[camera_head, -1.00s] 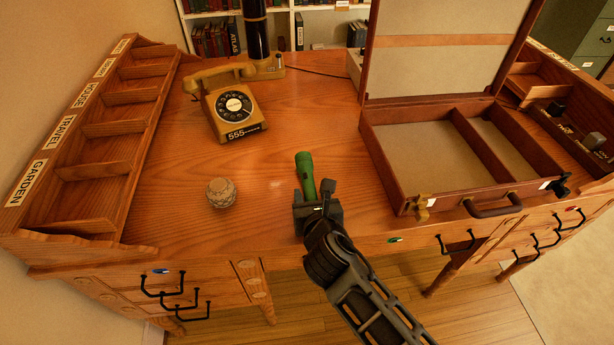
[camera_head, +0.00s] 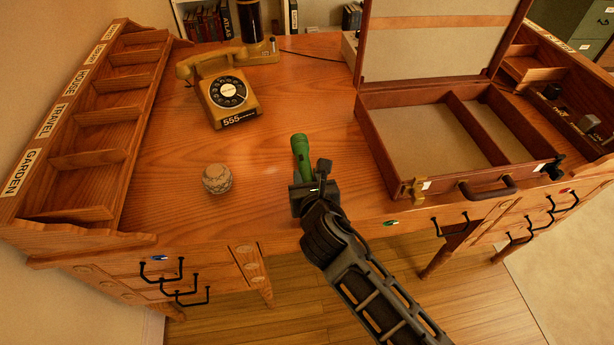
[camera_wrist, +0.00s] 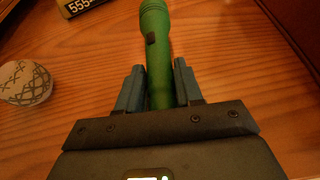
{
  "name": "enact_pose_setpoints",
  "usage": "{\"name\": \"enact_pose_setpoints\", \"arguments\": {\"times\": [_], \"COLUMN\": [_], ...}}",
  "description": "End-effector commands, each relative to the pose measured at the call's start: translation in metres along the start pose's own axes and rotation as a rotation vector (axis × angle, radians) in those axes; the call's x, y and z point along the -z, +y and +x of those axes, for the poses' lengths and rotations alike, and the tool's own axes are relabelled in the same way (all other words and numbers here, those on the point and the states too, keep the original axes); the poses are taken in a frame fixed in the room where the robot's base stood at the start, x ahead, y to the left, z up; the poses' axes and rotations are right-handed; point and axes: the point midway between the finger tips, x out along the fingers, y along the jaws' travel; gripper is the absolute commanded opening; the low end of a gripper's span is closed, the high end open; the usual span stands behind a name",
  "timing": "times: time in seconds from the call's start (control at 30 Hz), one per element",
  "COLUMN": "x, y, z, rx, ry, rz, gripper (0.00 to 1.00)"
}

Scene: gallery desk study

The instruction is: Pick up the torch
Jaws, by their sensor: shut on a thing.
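The green torch (camera_head: 301,154) is at the front middle of the desk, its wider head pointing away from me. My gripper (camera_head: 306,184) is shut on the near part of the torch's body. In the wrist view the torch (camera_wrist: 157,50) runs between the two fingers of my gripper (camera_wrist: 160,88), with its head toward the top edge and a dark button on its side. The torch's near end is hidden by the gripper. I cannot tell whether the torch touches the desk or hangs just above it.
A patterned round object (camera_head: 217,179) stands left of the torch. A yellow rotary telephone (camera_head: 228,95) is behind. An open briefcase (camera_head: 402,181) lies to the right. A labelled compartment rack (camera_head: 108,115) lines the left side. Bare desk (camera_head: 290,95) lies between telephone and briefcase.

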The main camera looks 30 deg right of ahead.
Motion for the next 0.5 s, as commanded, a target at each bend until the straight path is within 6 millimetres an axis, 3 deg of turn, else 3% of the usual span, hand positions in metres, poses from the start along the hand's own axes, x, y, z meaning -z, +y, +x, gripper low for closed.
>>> {"name": "enact_pose_setpoints", "arguments": {"times": [0.17, 0.5], "x": [-0.032, -0.065], "y": [0.001, -0.073], "z": [-0.013, -0.045], "rx": [-0.003, 0.001], "ry": [-0.006, -0.003], "rz": [0.003, 0.002], "gripper": [0.00, 0.00]}}
